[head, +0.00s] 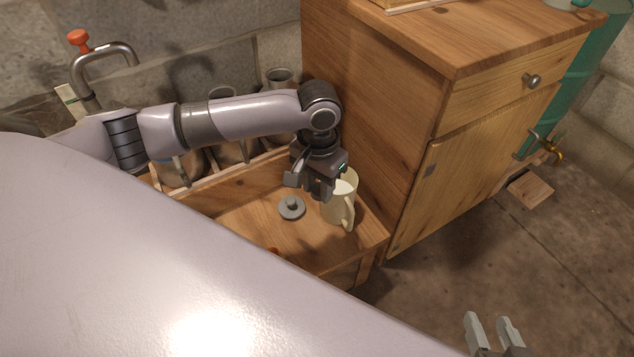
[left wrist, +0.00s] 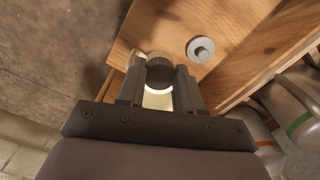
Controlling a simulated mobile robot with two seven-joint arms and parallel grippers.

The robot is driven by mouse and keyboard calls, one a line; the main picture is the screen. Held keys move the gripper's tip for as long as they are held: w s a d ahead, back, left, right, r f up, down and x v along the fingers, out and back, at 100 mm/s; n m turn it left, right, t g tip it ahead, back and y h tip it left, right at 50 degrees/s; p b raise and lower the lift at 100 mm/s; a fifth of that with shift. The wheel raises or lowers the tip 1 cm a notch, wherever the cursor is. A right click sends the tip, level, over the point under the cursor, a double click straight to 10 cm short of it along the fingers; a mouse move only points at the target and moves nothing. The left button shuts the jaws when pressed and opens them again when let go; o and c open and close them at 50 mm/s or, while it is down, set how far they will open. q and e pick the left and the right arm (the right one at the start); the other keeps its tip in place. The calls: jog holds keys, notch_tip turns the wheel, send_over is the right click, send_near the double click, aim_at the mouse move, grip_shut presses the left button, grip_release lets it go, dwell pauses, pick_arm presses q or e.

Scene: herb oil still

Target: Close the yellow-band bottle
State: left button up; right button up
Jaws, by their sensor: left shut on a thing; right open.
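In the left wrist view the left gripper (left wrist: 160,80) is shut on a small dark round thing (left wrist: 160,74), in front of the jug (left wrist: 157,101). I cannot tell what this thing is. A grey round lid with a knob (head: 291,208) lies on the wooden bench beside the gripper; it also shows in the left wrist view (left wrist: 202,49). My right gripper (head: 494,333) is open and empty at the bottom right. I cannot make out a yellow band on any bottle.
Several grey bottles stand in a wooden rack at the back of the bench (head: 250,225). One has a green band (left wrist: 300,120); another shows an orange-red band (left wrist: 266,143). A tall wooden cabinet (head: 400,130) borders the bench on the right.

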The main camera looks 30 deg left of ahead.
pick_arm(q)
notch_tip(320, 180, up, 14)
jog(key=s+n, duration=0.1)
jog(key=s, duration=0.1)
jog(key=shift+s+d+n, duration=0.2)
jog(key=shift+s+n, duration=0.1)
jog(key=shift+a+f, duration=0.1)
